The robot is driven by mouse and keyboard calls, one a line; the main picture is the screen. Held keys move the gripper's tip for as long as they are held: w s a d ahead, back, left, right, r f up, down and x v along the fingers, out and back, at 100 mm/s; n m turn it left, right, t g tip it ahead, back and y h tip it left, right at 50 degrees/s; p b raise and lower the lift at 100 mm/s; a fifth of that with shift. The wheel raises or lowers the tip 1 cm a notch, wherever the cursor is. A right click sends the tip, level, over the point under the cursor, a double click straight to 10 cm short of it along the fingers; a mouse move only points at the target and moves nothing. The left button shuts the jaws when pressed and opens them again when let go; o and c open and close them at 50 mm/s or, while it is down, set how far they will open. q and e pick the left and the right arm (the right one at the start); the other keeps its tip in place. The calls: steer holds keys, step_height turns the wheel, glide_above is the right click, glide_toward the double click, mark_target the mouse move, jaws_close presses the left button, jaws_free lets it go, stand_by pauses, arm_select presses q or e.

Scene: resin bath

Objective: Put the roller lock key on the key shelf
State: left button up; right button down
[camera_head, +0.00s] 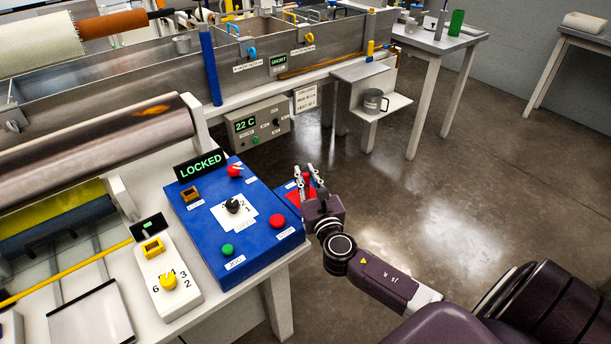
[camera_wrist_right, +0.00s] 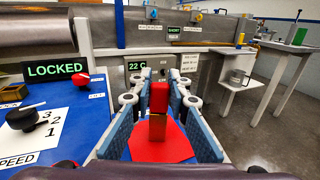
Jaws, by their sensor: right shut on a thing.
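My right gripper (camera_head: 306,172) is at the right end of the blue control panel (camera_head: 205,235). In the right wrist view its fingers (camera_wrist_right: 154,82) are closed around the roller lock key (camera_wrist_right: 159,97), a red block with a brass-coloured part below it. The key stands roughly upright between the pads. Behind and below it shows a flat red patch with blue around it (camera_wrist_right: 172,142), which looks like the key shelf. In the head view this red patch (camera_head: 293,197) is partly hidden by the gripper. I cannot tell whether the key touches it. My left gripper is not in view.
The panel carries a red knob (camera_head: 235,170), a black dial (camera_head: 232,206), a green button (camera_head: 227,250), a red button (camera_head: 278,221) and a brass-coloured socket (camera_head: 190,194). A sign reads LOCKED (camera_head: 201,166). The resin bath stands behind. Open floor (camera_head: 430,215) lies to the right.

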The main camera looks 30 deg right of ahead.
steer(key=shift+f, duration=0.15)
steer(key=c, duration=1.8)
jaws_free()
steer(key=shift+c, duration=0.2)
steer(key=shift+s+r, duration=0.1)
steer(key=shift+r, duration=0.15)
steer(key=b+v, duration=0.1)
steer(key=v, duration=1.1)
